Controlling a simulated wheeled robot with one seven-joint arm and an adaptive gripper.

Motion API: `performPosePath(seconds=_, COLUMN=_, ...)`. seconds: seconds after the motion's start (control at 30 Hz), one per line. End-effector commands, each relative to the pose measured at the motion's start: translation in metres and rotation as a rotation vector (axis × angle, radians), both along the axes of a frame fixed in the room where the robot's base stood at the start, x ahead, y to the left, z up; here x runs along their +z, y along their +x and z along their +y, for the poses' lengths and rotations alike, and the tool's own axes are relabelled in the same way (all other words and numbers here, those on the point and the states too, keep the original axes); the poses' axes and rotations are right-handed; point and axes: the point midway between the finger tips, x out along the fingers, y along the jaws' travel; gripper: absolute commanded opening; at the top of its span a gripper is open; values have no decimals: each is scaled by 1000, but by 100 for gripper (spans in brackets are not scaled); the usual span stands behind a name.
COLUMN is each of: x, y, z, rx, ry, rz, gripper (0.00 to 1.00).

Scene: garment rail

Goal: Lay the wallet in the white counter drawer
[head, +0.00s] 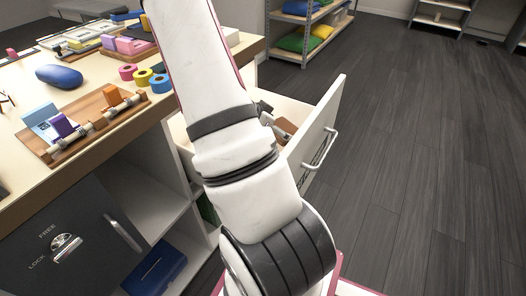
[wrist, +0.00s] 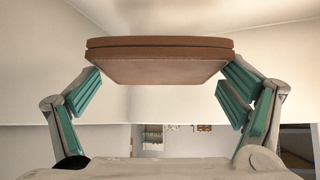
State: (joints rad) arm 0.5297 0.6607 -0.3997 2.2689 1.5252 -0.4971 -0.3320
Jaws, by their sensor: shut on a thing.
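The white counter drawer (head: 322,122) stands pulled out from the counter in the head view, with a metal bar handle on its front. The wallet (wrist: 160,62) is brown and flat, and spans the space between my gripper's green finger pads in the wrist view. My gripper (wrist: 159,80) is shut on it by its two side edges. In the head view a small brown part of the wallet (head: 287,127) shows within the drawer opening. My arm hides most of my gripper and the drawer's left part, so I cannot tell whether the wallet touches the drawer floor.
The counter top holds a wooden tray (head: 98,122) with small items, a blue case (head: 59,76) and several coloured rolls (head: 143,77). A dark safe (head: 75,235) and a blue box (head: 155,272) sit below. The floor to the right is clear.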

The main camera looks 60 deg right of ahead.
Motion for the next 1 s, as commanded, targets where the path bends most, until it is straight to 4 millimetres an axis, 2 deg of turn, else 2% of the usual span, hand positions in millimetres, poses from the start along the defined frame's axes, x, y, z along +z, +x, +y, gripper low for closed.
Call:
performPosePath(seconds=0.03, x=-12, y=0, z=0, rx=0, ry=1, rz=2, gripper=48)
performPosePath(seconds=0.27, x=-29, y=0, z=0, rx=1, ry=1, rz=2, gripper=48)
performPosePath(seconds=0.53, x=-69, y=0, z=1, rx=1, ry=2, rz=1, gripper=48)
performPosePath(seconds=1.0, x=-76, y=0, z=0, rx=1, ry=0, rz=0, gripper=48)
